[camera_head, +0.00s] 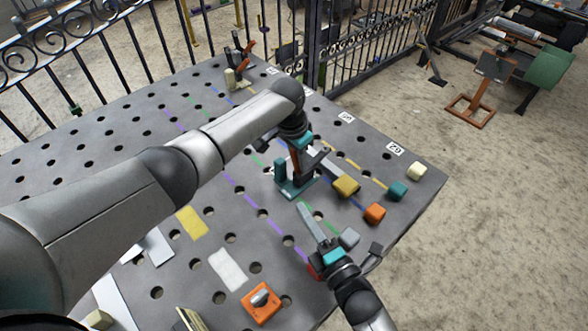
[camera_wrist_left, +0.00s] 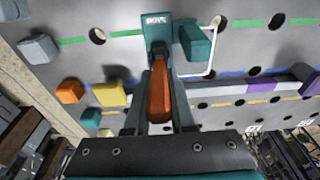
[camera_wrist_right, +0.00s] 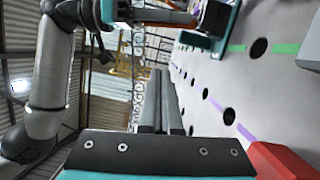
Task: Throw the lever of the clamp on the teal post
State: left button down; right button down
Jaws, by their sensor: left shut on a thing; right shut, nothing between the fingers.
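The clamp with the teal post (camera_head: 280,169) stands on a teal base (camera_head: 296,190) in the middle right of the perforated table. Its orange lever (camera_wrist_left: 158,92) stands between the fingers of my left gripper (camera_wrist_left: 158,118), which is shut on it. In the left wrist view the teal post (camera_wrist_left: 194,42) is just right of the lever. The lever (camera_wrist_right: 166,15) also shows at the top of the right wrist view. My right gripper (camera_head: 304,209) is shut and empty, low over the table, nearer the front than the clamp.
Yellow (camera_head: 345,186), orange (camera_head: 375,213), grey (camera_head: 349,238), teal (camera_head: 398,190) and cream (camera_head: 416,171) blocks lie along the right side. A red block (camera_wrist_right: 280,160) is beside my right gripper. Another clamp (camera_head: 246,52) stands at the far edge. An orange knob box (camera_head: 261,303) is in front.

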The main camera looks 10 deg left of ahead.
aim_at(296, 160)
pick_arm(q)
jog(key=shift+s+f, duration=0.1)
jog(key=shift+s, duration=0.05)
pick_arm(e)
jog(key=w+a+r, duration=0.1)
jog(key=w+a, duration=0.4)
jog(key=w, duration=0.5)
jog(key=shift+w+r, duration=0.1)
jog(key=shift+w, duration=0.05)
jog(key=shift+w+d+r, duration=0.25)
jog(key=shift+w+d, duration=0.2)
jog(key=shift+w, duration=0.15)
pick_arm(q)
jog(key=c, duration=1)
grip_release()
jog(key=shift+c, duration=0.2)
pick_arm(e)
jog(key=shift+w, duration=0.1)
